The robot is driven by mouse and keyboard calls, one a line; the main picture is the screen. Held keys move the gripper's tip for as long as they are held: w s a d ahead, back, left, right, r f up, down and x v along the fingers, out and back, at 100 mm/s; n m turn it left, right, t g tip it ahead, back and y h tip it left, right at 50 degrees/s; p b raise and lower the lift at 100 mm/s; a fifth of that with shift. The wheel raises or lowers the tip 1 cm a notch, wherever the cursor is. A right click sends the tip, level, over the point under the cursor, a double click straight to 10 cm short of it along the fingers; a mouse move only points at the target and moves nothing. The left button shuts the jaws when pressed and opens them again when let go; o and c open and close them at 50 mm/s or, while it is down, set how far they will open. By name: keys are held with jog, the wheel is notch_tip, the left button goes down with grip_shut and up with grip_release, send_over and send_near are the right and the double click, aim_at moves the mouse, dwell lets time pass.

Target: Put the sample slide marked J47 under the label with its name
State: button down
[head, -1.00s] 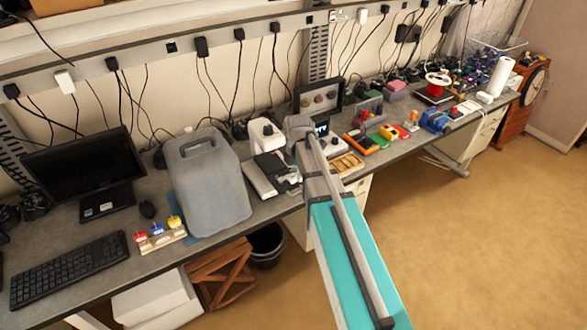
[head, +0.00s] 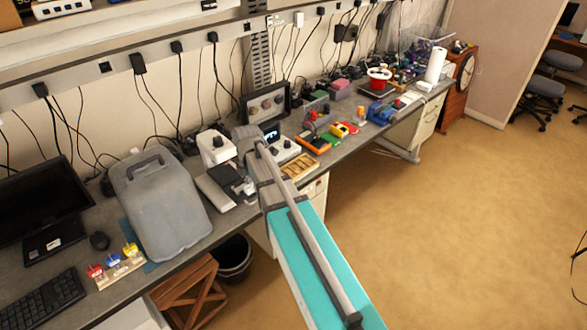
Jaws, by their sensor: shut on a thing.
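My arm reaches over the workbench in the head view. My gripper (head: 248,188) shows only small and partly covered at its end, low beside the white microscope-like device (head: 215,146). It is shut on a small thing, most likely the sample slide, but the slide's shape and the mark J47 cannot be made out. A shallow wooden tray (head: 300,167) with divisions lies on the bench just right of my arm. No label text is readable at this size.
A big grey canister (head: 160,205) stands left of the device. A small stand with red, blue and yellow pieces (head: 116,268) is farther left, near a keyboard (head: 42,305). Framed dials (head: 267,103) and several tools fill the bench to the right. The floor (head: 430,220) is open.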

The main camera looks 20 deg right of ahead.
notch_tip(320, 180, down, 13)
jog(key=b, duration=1.2)
jog(key=shift+s, duration=0.1)
